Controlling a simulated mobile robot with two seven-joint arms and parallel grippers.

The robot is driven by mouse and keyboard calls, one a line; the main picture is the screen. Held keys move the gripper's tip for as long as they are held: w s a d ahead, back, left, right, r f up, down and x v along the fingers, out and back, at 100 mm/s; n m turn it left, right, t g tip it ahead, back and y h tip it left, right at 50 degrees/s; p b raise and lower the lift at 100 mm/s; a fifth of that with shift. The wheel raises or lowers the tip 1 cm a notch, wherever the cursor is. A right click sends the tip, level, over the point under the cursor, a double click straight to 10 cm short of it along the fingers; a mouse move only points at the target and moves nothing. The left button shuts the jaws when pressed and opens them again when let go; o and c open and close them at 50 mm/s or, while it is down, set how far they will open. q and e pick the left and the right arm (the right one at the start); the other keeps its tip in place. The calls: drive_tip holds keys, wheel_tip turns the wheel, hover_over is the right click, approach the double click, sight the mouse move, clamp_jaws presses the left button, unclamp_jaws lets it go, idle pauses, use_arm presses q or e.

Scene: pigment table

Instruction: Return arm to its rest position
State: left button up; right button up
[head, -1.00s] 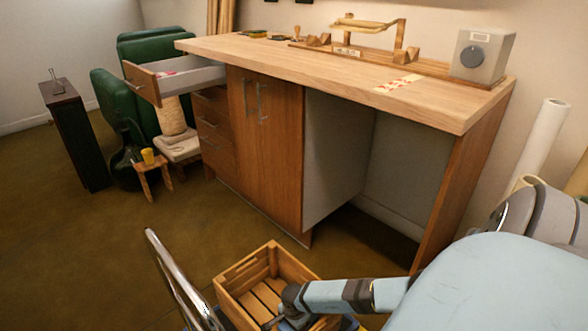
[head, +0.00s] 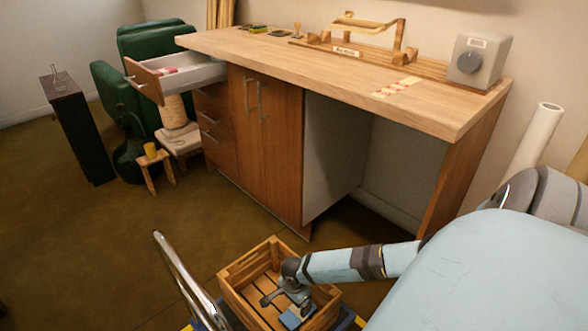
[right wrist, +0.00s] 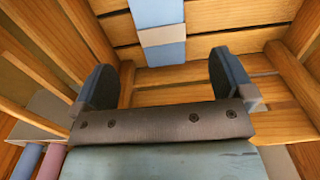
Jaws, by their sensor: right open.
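My right gripper (head: 287,303) is open and empty, low over the wooden crate (head: 233,296). Its two dark fingers stand wide apart in the right wrist view (right wrist: 165,75). A blue object (head: 297,316) lies in the crate below the gripper. In the right wrist view a blue object with a pale band (right wrist: 158,35) lies against the slats, ahead of the fingers and apart from them. My right arm comes in from the right in the head view. My left gripper is not in view.
The wooden workbench (head: 330,78) stands ahead, with an open drawer (head: 192,75) at its left end holding something reddish. A grey box with a dial (head: 478,62) stands on top. A small stool (head: 155,168) and dark cabinet (head: 78,128) stand left. The floor between is clear.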

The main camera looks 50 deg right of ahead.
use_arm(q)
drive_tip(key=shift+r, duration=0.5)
use_arm(e)
drive_tip(key=shift+r, duration=0.7)
